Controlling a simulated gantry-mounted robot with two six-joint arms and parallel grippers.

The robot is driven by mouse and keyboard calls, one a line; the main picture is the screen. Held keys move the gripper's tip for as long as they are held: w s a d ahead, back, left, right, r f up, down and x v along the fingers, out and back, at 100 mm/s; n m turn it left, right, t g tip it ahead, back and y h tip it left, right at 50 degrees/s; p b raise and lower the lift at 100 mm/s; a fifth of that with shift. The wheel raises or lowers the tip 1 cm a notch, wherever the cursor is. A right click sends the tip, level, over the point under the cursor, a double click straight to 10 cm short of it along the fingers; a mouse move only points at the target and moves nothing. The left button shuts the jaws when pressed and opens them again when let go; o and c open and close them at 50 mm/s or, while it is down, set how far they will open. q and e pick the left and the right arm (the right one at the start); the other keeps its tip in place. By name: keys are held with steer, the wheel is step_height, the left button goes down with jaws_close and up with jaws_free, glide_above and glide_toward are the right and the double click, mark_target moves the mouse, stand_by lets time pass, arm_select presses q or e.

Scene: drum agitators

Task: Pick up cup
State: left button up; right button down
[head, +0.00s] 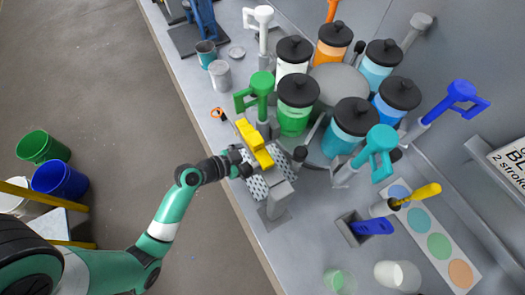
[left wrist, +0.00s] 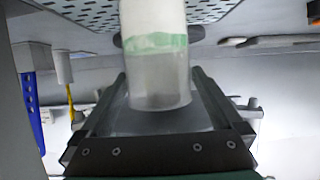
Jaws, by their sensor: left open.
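A clear cup (left wrist: 160,78) with a pale green band and a whitish part above it is in the left wrist view. It sits in the gap between the two dark fingers of my left gripper (left wrist: 158,115). The fingers are open, one on each side of the cup; whether they touch it I cannot tell. In the head view my left gripper (head: 238,162) is at the bench's near edge, beside the yellow dispenser part (head: 254,143) and the perforated tray (head: 257,187). The cup there is hidden or too small to make out. My right gripper is not in view.
Several drums with coloured contents ring a grey turntable (head: 338,84). A green lever (head: 261,85) stands close above my gripper. A grey post (head: 279,199) is near the tray. Other cups, a greenish one (head: 340,279) and a white one (head: 392,275), stand at the lower right.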

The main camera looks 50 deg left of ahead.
mark_target(272, 152)
arm_select(q)
steer(key=x, duration=0.4)
steer(key=shift+f, duration=0.15)
steer(key=c, duration=1.5)
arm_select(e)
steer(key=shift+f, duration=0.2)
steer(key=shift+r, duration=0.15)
